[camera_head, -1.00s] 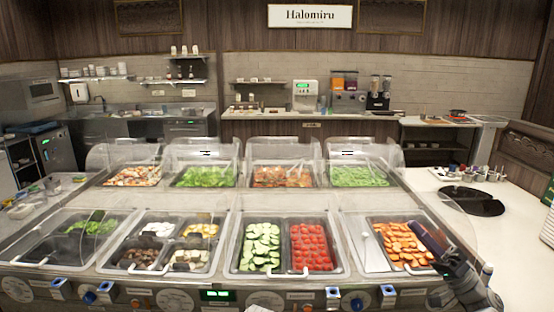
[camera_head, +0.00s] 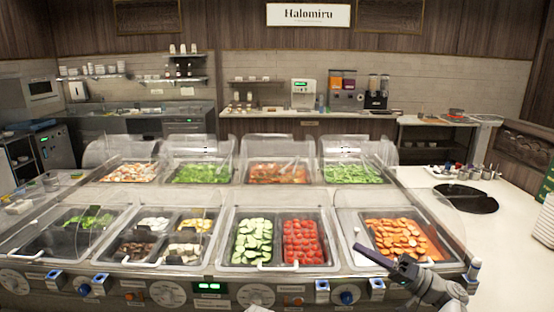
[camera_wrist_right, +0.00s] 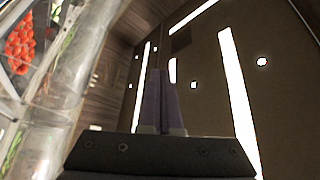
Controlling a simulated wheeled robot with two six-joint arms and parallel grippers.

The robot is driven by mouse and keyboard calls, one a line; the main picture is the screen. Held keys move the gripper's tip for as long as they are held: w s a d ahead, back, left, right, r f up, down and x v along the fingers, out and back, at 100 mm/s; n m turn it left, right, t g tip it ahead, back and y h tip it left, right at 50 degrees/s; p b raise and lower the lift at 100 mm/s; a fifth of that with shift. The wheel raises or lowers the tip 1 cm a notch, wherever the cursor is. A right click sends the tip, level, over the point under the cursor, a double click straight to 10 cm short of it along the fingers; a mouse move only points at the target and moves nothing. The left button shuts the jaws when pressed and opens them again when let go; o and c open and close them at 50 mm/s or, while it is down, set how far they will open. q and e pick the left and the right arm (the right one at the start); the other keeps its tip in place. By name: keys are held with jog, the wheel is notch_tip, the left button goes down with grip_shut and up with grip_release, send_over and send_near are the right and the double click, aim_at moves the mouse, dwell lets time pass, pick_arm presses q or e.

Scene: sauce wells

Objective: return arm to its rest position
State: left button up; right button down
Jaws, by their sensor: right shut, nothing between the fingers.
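My right gripper (camera_head: 374,254) is in the lower right of the head view, in front of the near right well of orange slices (camera_head: 400,238). Its dark fingers point left and are together, with nothing between them. In the right wrist view the closed fingers (camera_wrist_right: 158,100) point up toward the ceiling. My left gripper is not in the head view.
The salad counter (camera_head: 235,291) spans the front, with clear guards over wells of cucumber (camera_head: 253,242), tomatoes (camera_head: 301,241) and greens (camera_head: 203,173). A white counter (camera_head: 505,195) on the right holds a black round plate (camera_head: 466,198) and small containers. Blue knobs line the counter front.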

jog(key=s+a+f+n+g+h+b, duration=0.1)
jog(key=s+a+f+g+h, duration=0.25)
jog(key=a+f, duration=0.5)
jog(key=s+a+f+g+h+b, duration=0.1)
jog(key=s+a+f+g+h, duration=0.15)
jog(key=a+f+g, duration=0.45)
jog(key=s+f+h, duration=0.3)
jog(key=f+h, duration=0.2)
jog(key=f, duration=0.1)
jog(key=s+f+h+b, duration=0.1)
jog(key=s+f+h, duration=0.1)
jog(key=f+h, duration=0.2)
jog(key=s+f+n+h+b, duration=0.1)
jog(key=s+f+h, duration=0.2)
jog(key=f+h, duration=0.2)
jog(key=shift+s+d+f+h, duration=0.25)
jog(key=shift+s+f+h, duration=0.05)
jog(key=shift+f, duration=1.1)
jog(key=shift+t, duration=0.25)
